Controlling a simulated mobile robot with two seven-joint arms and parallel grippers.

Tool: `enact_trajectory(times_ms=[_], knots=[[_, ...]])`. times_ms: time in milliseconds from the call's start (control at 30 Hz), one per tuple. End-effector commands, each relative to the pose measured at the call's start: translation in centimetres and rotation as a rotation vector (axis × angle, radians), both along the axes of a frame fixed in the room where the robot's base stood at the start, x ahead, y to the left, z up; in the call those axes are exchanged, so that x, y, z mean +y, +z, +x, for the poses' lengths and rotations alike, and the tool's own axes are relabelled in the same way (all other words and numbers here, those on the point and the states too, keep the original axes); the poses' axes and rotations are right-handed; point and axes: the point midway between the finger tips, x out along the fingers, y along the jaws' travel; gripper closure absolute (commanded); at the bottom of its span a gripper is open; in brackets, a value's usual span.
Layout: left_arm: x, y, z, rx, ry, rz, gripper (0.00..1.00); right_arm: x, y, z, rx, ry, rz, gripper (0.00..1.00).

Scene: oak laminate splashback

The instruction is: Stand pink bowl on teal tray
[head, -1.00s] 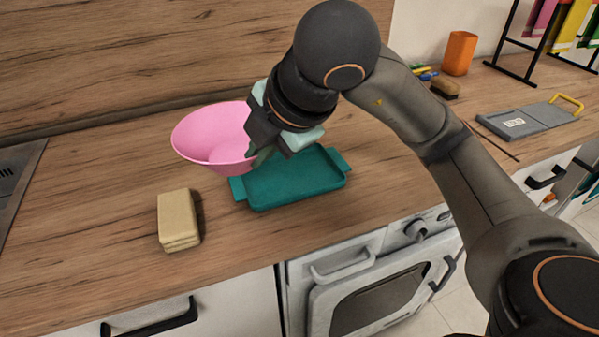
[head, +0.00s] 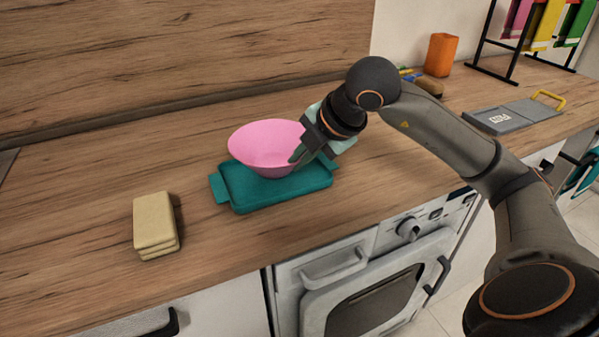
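The other finger is hidden behind the bowl wall. The tray lies flat on the wooden counter, with a handle at each end. My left gripper is not in view.
A stack of beige sponge-like blocks (head: 155,225) lies left of the tray. An orange cup (head: 441,55), a brush (head: 429,88), a grey board with a yellow handle (head: 515,115) and a black rack (head: 500,50) stand at the right. The counter left of the tray is mostly clear.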

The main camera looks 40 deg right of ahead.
Motion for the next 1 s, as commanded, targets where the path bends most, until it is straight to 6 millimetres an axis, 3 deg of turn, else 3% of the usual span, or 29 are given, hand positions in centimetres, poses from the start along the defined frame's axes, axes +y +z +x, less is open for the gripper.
enact_trajectory(times_ms=[33, 167, 567, 833, 1000], knots=[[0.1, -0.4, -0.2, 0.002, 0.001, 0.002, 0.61, 0.1, -1.2, -0.1, 0.005, 0.002, -0.001, 1.00], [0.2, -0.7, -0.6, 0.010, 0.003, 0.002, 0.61, 0.1, -2.3, -0.1, 0.002, 0.001, 0.000, 1.00], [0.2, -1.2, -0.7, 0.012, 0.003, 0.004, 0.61, 0.1, -2.8, 0.0, 0.000, 0.002, 0.001, 1.00], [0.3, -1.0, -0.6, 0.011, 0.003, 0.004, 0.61, 0.1, -2.7, -0.1, 0.002, 0.002, 0.001, 0.68], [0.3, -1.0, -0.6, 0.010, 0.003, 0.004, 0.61, 0.1, -2.7, 0.0, 0.002, 0.002, 0.001, 0.67]])
